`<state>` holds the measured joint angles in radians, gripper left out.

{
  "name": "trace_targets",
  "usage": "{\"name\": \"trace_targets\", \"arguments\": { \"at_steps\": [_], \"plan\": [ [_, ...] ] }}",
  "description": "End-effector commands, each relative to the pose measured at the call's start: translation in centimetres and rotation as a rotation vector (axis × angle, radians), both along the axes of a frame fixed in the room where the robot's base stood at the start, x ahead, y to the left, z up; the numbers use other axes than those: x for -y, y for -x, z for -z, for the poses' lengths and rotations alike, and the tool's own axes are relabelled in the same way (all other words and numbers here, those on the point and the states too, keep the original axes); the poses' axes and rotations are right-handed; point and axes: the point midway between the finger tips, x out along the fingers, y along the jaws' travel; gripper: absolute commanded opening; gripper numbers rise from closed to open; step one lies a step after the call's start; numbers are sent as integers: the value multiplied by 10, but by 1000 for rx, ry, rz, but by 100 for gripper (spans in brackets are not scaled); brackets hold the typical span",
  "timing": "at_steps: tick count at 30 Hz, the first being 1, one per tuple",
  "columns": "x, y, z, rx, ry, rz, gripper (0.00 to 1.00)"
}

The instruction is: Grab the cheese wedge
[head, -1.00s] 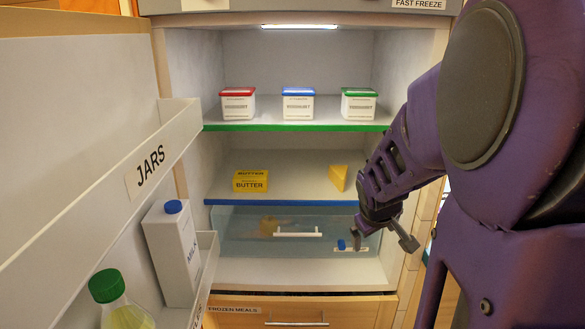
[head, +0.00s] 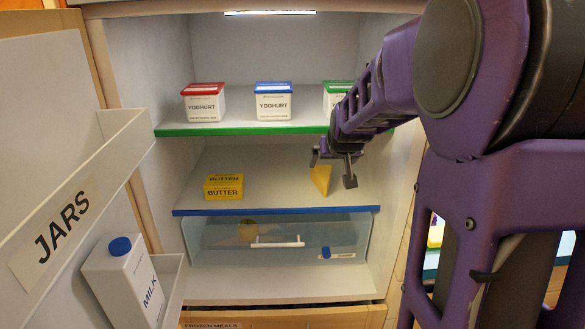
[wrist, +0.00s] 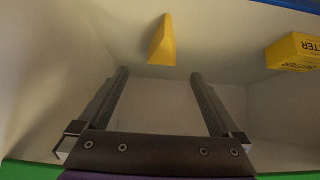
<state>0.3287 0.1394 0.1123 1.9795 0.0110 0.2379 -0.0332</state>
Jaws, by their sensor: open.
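The yellow cheese wedge (head: 320,180) stands on the middle, blue-edged shelf (head: 280,190) of the open fridge, right of centre. In the head view my gripper (head: 333,168) partly covers it. My gripper is open and empty, just above the wedge's level at the shelf opening. In the wrist view, which looks inverted, the wedge (wrist: 162,45) lies beyond the fingertips of my gripper (wrist: 159,73), roughly in line with the gap between them. The fingers do not touch it.
A butter pack (head: 224,187) sits on the same shelf at left. Yoghurt tubs (head: 273,101) stand on the green-edged shelf (head: 240,128) above. A clear drawer (head: 215,245) is below. The open door with its jars rack (head: 60,225) and milk carton (head: 125,285) bounds the left.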

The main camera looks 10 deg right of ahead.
Motion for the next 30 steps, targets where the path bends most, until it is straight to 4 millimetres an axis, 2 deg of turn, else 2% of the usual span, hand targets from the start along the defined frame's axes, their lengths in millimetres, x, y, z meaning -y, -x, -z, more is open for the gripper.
{"name": "trace_targets", "arguments": {
  "at_steps": [3,9,17,24,30],
  "plan": [
    [4,-17,20,-4,0,-1,100],
    [8,-40,43,-3,0,-1,100],
    [9,-52,55,-1,1,0,100],
    [9,-76,80,-2,2,-1,100],
    [11,-85,88,-1,2,-1,100]
  ]
}}
